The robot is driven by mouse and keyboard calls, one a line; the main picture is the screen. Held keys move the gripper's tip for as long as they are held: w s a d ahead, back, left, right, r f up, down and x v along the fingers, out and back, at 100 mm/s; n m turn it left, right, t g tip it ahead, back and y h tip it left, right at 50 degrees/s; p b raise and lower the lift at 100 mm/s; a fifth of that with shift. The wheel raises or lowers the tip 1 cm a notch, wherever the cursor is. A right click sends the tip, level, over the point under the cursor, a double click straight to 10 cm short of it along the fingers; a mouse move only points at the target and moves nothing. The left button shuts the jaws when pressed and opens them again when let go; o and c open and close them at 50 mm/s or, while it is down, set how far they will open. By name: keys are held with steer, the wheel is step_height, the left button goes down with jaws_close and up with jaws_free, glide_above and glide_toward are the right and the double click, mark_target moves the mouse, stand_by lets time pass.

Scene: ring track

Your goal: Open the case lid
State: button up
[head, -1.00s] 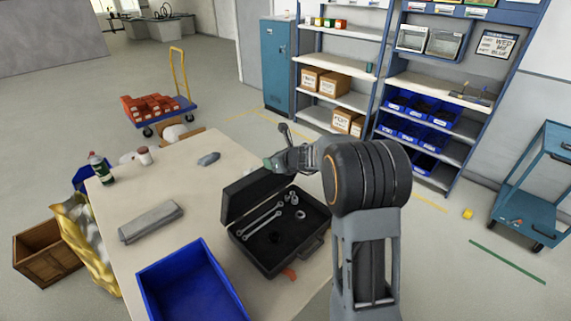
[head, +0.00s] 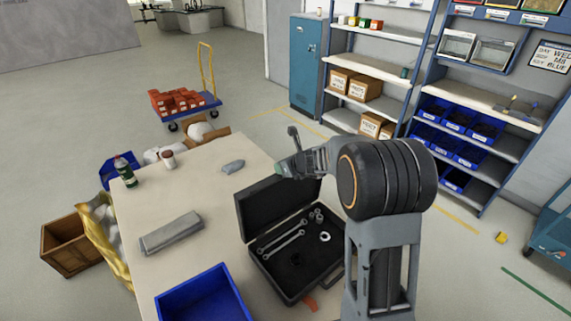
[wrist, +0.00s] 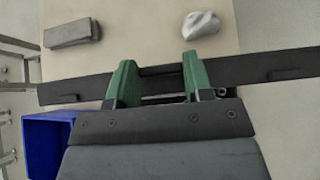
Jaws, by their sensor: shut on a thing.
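The black case (head: 283,298) stands on the table, with its lid (head: 262,206) raised roughly upright at the back. Inside the case lie two wrenches (head: 283,241) and several small metal parts. My gripper (head: 282,171) is at the top edge of the lid, with my arm reaching over from the right. In the wrist view my gripper (wrist: 158,65) has its green fingers apart on the long dark edge of the lid (wrist: 265,68), shut on part of it. The exact contact between the fingers is partly hidden.
A blue bin (head: 205,292) stands at the table's front, and a grey folded cloth (head: 171,233) lies left of the case. Shelves (head: 372,70) stand behind.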

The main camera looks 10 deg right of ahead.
steer(key=o, duration=1.3)
steer(key=shift+s, duration=0.2)
steer(key=v, duration=1.3)
steer(key=shift+s+d+r, duration=0.15)
steer(key=shift+s+r, duration=0.05)
steer(key=shift+s, duration=0.05)
